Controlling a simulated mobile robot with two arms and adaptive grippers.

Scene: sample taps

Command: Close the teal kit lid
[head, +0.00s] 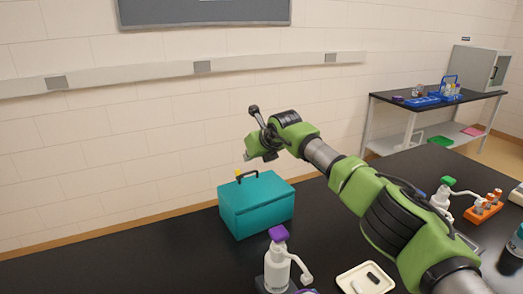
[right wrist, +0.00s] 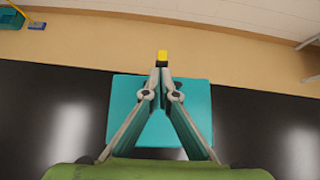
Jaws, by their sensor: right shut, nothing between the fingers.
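The teal kit (head: 257,209) is a box on the black table, left of centre in the head view. Its teal lid (head: 268,185) looks down on the box, with a dark handle (head: 247,175) on top. Any small gap at the seam is too small to tell. My right gripper (head: 252,154) is above the lid's far left part. In the right wrist view my right gripper (right wrist: 162,68) is shut and empty, its fingers crossing over the lid (right wrist: 128,95). A small yellow piece (right wrist: 162,57) shows at the fingertips; I cannot tell what it belongs to. My left gripper is out of view.
A white pump bottle with a purple top (head: 278,262) stands in front of the kit, near a pale tray (head: 350,279). A green-topped bottle (head: 441,199) and an orange rack (head: 483,208) stand at right. The table left of the kit is clear; the wall is behind.

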